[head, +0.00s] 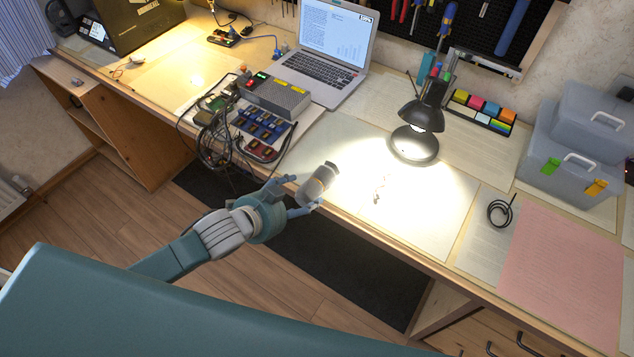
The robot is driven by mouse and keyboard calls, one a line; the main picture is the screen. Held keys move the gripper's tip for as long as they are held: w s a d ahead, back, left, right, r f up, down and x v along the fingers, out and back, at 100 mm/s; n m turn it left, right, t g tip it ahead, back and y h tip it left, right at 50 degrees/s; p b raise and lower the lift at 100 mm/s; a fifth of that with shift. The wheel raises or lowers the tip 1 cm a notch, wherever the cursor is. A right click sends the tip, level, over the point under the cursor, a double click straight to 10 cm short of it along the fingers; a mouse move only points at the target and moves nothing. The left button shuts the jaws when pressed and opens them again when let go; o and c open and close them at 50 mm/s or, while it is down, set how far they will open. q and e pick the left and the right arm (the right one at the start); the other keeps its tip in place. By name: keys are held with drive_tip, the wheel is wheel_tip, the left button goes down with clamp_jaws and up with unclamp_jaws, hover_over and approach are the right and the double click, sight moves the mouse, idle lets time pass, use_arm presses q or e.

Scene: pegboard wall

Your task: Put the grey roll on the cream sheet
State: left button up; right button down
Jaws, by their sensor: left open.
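The grey roll (317,185) is a short grey cylinder with a brownish band, at the front edge of the bench left of the lamp. My left gripper (298,195) is open at its near end, with one finger on each side. I cannot tell whether the fingers touch it. A cream sheet (178,82) lies flat on the left part of the bench, apart from the roll, and its visible top is mostly bare. My right gripper is not in view.
Between roll and cream sheet stand a grey box (276,97), tangled cables (212,140) and a tray of small parts (262,127). A laptop (322,60) is behind. A black lamp (414,143) stands right of the roll. A pink sheet (562,275) lies far right.

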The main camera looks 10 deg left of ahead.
sight(301, 197)
use_arm(q)
drive_tip(key=x, duration=0.3)
drive_tip(key=shift+w+f, duration=0.1)
drive_tip(key=shift+w, duration=0.1)
drive_tip(key=shift+s, duration=0.1)
drive_tip(key=shift+c, duration=0.5)
drive_tip(key=c, duration=1.3)
wheel_tip(301, 197, up, 21)
drive_tip(key=shift+s+a+f+h+p, duration=0.25)
drive_tip(key=shift+s+a+h+p, duration=0.05)
drive_tip(key=shift+s+a, duration=0.1)
drive_tip(key=s+a+r+m+g+h, duration=0.1)
drive_tip(key=s+m, duration=0.1)
drive_tip(key=s, duration=0.1)
drive_tip(key=s+a+r+m+g+h, duration=0.1)
drive_tip(key=s+r+m, duration=0.1)
drive_tip(key=s, duration=0.1)
drive_tip(key=s+a+r+m+g+h, duration=0.1)
drive_tip(key=s+r+m+h, duration=0.1)
drive_tip(key=s, duration=0.1)
drive_tip(key=shift+r, duration=0.15)
drive_tip(key=shift+s+a+r+m+g, duration=0.1)
drive_tip(key=shift+s+a+m+g, duration=0.1)
drive_tip(key=shift+s+m+g, duration=0.15)
